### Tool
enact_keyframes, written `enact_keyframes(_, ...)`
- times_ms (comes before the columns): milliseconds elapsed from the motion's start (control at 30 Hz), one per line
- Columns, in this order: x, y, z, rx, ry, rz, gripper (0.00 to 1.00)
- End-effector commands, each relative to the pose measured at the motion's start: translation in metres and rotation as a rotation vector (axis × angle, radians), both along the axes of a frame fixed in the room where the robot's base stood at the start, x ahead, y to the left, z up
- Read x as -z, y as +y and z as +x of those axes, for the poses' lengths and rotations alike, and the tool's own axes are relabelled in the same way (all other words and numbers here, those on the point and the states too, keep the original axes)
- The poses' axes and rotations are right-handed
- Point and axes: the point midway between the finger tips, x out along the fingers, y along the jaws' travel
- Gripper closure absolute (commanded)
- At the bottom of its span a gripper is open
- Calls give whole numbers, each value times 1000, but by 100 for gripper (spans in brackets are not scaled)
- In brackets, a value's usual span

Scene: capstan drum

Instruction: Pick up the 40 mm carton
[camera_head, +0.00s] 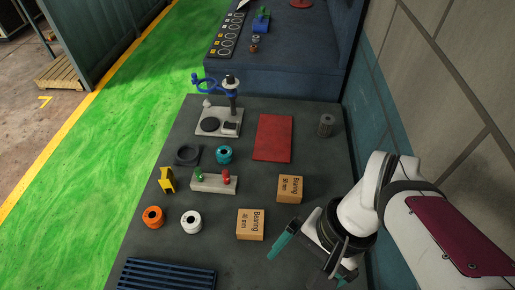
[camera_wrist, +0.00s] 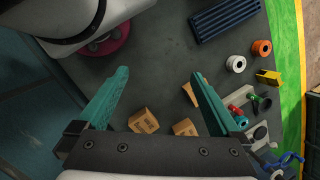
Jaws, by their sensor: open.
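The 40 mm carton (camera_head: 250,224) is a brown box with "Bearing 40 mm" on its top, sitting on the dark table in the head view. In the wrist view it appears to be the brown box (camera_wrist: 189,94) partly hidden by the right finger. My gripper (camera_head: 306,266) has teal fingers; they are spread and empty, above the table and to the right of the carton. The gripper also shows in the wrist view (camera_wrist: 160,75), with bare table between the fingertips.
Another bearing carton (camera_head: 289,189) stands behind and right of it; a third brown box (camera_wrist: 143,121) shows in the wrist view. A white roll (camera_head: 191,221), an orange roll (camera_head: 153,217), a block with pegs (camera_head: 214,182) and a blue rack (camera_head: 166,275) stand to the left.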

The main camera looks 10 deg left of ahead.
Motion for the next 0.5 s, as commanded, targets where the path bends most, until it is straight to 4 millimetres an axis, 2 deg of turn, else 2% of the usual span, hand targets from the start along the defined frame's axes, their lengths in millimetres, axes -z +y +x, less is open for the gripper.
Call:
enact_keyframes(167,39,29,72,254,301,305,0)
enact_keyframes(300,100,36,127,505,474,533,0)
enact_keyframes(400,144,34,151,658,549,648,0)
enact_keyframes(500,171,32,161,750,584,710,0)
